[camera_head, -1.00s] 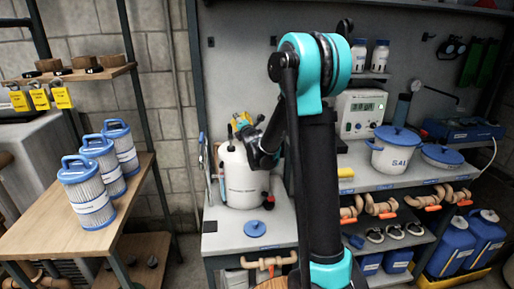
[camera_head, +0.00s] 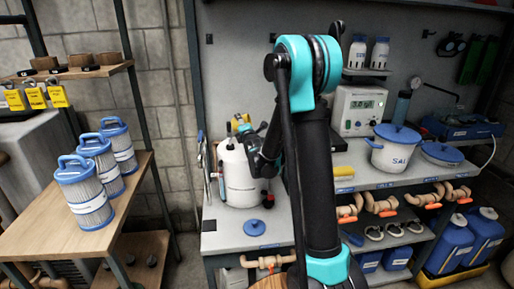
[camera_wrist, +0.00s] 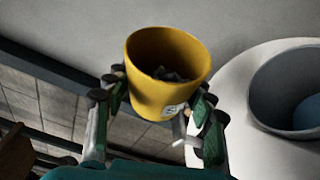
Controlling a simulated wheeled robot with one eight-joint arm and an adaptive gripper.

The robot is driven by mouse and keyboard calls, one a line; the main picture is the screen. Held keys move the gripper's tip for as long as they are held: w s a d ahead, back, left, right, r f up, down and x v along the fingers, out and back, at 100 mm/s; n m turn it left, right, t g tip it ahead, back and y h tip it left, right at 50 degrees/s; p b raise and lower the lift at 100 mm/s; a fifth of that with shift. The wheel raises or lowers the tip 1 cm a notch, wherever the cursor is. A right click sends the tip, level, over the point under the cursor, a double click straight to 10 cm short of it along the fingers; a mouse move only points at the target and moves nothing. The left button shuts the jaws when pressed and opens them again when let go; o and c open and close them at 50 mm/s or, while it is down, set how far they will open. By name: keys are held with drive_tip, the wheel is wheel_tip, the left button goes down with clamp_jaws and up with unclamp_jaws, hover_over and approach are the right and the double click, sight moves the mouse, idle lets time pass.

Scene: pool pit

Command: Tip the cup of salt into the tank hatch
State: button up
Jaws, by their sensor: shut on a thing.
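My gripper (camera_wrist: 160,98) is shut on a yellow cup (camera_wrist: 168,82), with a finger on either side. Dark grey lumps lie in the cup, and its mouth faces upward in the wrist view. To the cup's right is the white tank top (camera_wrist: 242,92) with a round, grey-rimmed open hatch (camera_wrist: 262,92); blue shows inside. The cup is beside the hatch, not over it. In the head view the white tank (camera_head: 238,178) stands on the bench, with the small yellow cup (camera_head: 240,119) above its top. My arm hides part of the tank's right side.
A blue lid (camera_head: 254,228) lies on the bench before the tank. Right of my arm are a white salt pot (camera_head: 391,157), a yellow block (camera_head: 344,171) and a meter box (camera_head: 359,110). Blue-topped filter cartridges (camera_head: 83,197) stand on the left table.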

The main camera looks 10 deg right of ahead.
drive_tip(key=shift+s+d+f+m+p, duration=0.1)
drive_tip(key=shift+d+f+m+p, duration=0.1)
drive_tip(key=shift+f, duration=0.2)
drive_tip(key=shift+d+f+m+p, duration=0.1)
drive_tip(key=shift+f+p, duration=0.1)
drive_tip(key=shift+f, duration=0.2)
drive_tip(key=shift+d+f, duration=0.15)
drive_tip(key=shift+f, duration=0.2)
drive_tip(key=shift+s+d+f+m+t, duration=0.1)
drive_tip(key=shift+d+f+m+t, duration=0.1)
drive_tip(key=shift+f+m+t, duration=0.3)
